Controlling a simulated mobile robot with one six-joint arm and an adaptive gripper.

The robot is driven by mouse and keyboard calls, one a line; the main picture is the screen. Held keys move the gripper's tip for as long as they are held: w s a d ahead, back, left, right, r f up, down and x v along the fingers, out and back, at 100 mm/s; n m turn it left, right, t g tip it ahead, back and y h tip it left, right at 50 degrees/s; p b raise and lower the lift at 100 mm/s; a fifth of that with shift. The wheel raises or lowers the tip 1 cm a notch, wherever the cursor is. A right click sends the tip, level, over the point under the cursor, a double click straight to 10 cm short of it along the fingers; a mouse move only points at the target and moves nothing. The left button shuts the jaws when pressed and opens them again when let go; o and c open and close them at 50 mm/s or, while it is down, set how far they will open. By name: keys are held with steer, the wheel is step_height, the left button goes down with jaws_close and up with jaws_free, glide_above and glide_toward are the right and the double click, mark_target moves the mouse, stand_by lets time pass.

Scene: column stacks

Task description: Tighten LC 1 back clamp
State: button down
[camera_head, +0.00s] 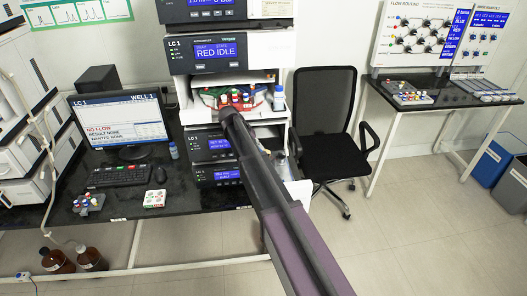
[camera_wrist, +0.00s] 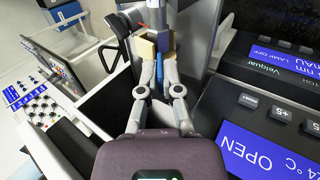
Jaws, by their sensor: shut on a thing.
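The LC 1 stack (camera_head: 235,53) stands on the dark bench in the head view, with a display reading RED IDLE. In the wrist view my gripper (camera_wrist: 157,60) is shut on a small tan and blue part (camera_wrist: 147,48), held between the fingertips. The fingers hide some of it, and I cannot tell for sure whether it is the back clamp. A module with a display reading OPEN (camera_wrist: 255,150) is close on the right of the wrist view.
A tray with coloured vials (camera_head: 236,97) sits in the open bay of the stack. A monitor (camera_head: 119,118) and keyboard (camera_head: 120,175) are to the left. A black chair (camera_head: 325,105) stands right of the stack. A flow routing panel (camera_head: 418,38) is farther right.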

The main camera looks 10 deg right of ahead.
steer(key=shift+a+f+h+b, duration=0.25)
steer(key=shift+f+h+b, duration=0.15)
steer(key=shift+h+b, duration=0.5)
steer(key=shift+a, duration=0.1)
steer(key=shift+r+h, duration=0.1)
steer(key=shift+h, duration=0.2)
steer(key=c, duration=0.8)
jaws_free()
steer(key=shift+s, duration=0.1)
